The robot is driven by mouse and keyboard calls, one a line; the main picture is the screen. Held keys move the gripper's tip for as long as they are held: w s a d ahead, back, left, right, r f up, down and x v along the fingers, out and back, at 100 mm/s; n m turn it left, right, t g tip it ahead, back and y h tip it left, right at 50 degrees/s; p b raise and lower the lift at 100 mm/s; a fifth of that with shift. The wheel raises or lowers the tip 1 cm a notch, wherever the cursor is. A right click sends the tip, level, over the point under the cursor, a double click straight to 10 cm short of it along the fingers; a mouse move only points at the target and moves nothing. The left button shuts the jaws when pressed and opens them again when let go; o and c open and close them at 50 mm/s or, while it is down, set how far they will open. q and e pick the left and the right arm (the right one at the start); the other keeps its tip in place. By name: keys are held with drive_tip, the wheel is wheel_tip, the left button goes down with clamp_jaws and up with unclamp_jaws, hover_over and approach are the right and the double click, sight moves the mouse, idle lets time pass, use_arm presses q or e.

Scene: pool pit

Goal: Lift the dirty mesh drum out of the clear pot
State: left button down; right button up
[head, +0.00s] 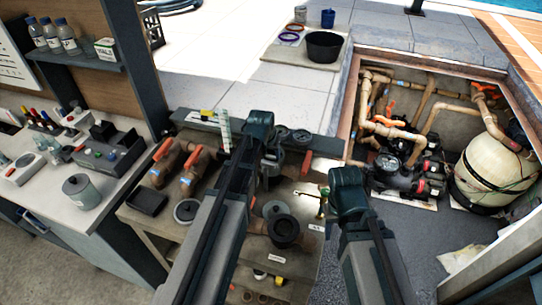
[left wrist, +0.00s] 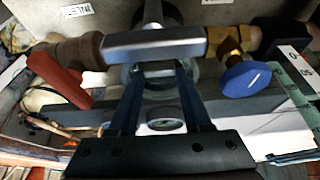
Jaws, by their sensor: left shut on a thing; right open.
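My left gripper (head: 276,158) reaches over the workbench with the pipework. In the left wrist view its fingers (left wrist: 158,72) are shut on a small grey metal piece, in front of a round grey fitting (left wrist: 128,75). Whether that piece belongs to the mesh drum I cannot tell; the fingers and arm hide most of it. I cannot clearly make out the clear pot or the mesh drum in either view. My right gripper (head: 326,196) is open over the right part of the bench, apart from the left one.
A grey pipe (left wrist: 155,43) with a red lever (left wrist: 62,80) and a blue knob (left wrist: 246,79) runs close by the left fingers. A dark round-mouthed fitting (head: 284,231) stands on the bench. The pump pit (head: 400,150) lies right; a black tub (head: 324,45) is behind.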

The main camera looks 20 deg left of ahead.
wheel_tip(320, 180, up, 10)
drive_tip(key=p, duration=0.9)
drive_tip(key=shift+p, duration=0.4)
